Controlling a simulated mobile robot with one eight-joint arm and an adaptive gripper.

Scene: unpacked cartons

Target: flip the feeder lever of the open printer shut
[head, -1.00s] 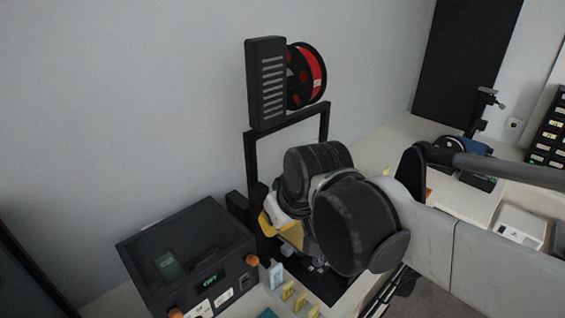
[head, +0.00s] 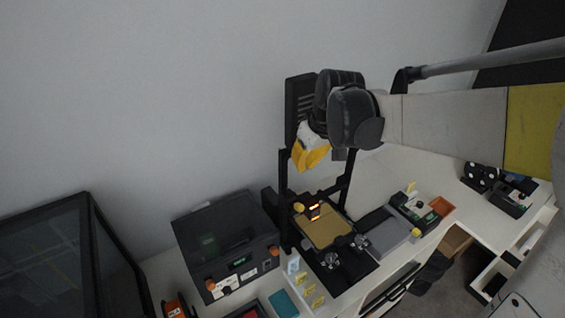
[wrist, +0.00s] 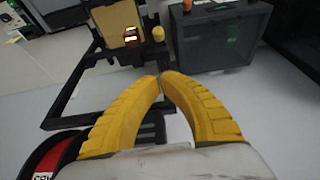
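The open printer is a black upright frame (head: 284,185) with a gold bed (head: 327,231); in the wrist view the bed (wrist: 113,22) is at the top. A small unit with glowing orange marks (head: 315,212) and a yellow knob (head: 298,207) sit at the bed's back edge; they also show in the wrist view. I cannot make out the feeder lever for certain. My gripper (head: 308,165) is high in front of the frame, beside the vented black box (head: 297,100). In the wrist view its yellow fingertips (wrist: 163,75) meet, with nothing visible between them.
A black lidded unit (head: 228,243) with orange knobs stands left of the printer. Small yellow tags (head: 308,290) stand in front. The red and black spool (wrist: 62,155) is close beside my gripper in the wrist view. A grey flat device (head: 385,235) lies to the right.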

